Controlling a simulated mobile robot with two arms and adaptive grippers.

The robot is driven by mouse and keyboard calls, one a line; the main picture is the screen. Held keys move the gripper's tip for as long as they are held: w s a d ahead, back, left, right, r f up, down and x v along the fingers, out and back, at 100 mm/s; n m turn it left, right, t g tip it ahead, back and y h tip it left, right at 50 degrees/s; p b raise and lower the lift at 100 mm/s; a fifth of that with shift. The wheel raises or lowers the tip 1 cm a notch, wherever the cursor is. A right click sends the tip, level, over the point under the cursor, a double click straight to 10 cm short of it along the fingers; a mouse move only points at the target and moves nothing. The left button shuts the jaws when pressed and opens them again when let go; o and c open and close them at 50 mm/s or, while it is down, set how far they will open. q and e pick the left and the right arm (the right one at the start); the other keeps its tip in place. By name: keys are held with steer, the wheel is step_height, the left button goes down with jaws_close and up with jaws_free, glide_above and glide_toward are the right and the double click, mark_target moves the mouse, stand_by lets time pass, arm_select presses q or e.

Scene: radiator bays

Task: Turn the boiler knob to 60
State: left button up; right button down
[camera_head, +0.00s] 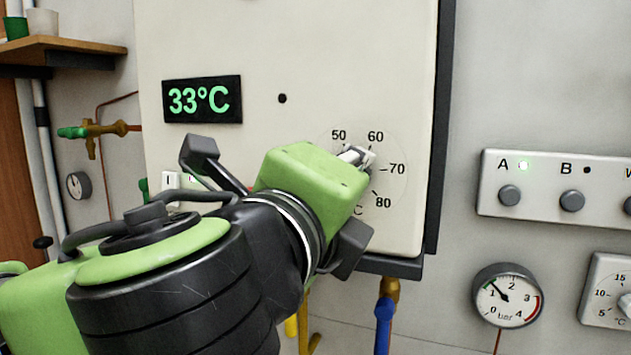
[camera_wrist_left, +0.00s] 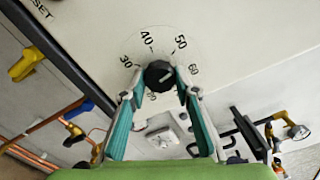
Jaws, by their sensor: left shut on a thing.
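The boiler knob (camera_wrist_left: 158,75) is a small dark round knob with a light pointer line, on the boiler's cream front panel (camera_head: 330,60). In the left wrist view it sits between the fingertips of my left gripper (camera_wrist_left: 157,84), which is shut on it. The pointer line slants toward the side of the 50 and 60 marks; the exact reading is too small to tell. In the head view the left gripper (camera_head: 357,157) reaches the dial (camera_head: 392,150) and hides the knob and the lower-left marks. The boiler display (camera_head: 202,99) reads 33°C. My right gripper is not in view.
A switch panel (camera_head: 535,188) with A lit green is on the wall to the right. A pressure gauge (camera_head: 507,295) and a thermostat (camera_head: 606,290) are below it. Pipes and a valve (camera_head: 92,130) are at left, under a wooden shelf (camera_head: 65,46).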

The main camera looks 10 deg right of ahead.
arm_select(q)
steer(key=shift+w+a+r+m, duration=0.1)
steer(key=shift+r+m, duration=0.1)
steer(key=shift+m, duration=1.6)
steer(key=shift+r+m, duration=0.15)
steer(key=shift+m, duration=1.65)
steer(key=o, duration=1.1)
steer(key=shift+w+f, duration=0.1)
steer(key=v, duration=1.1)
steer(key=shift+s+a+f, duration=0.15)
steer(key=shift+s+f, duration=0.05)
steer(key=shift+s, duration=0.1)
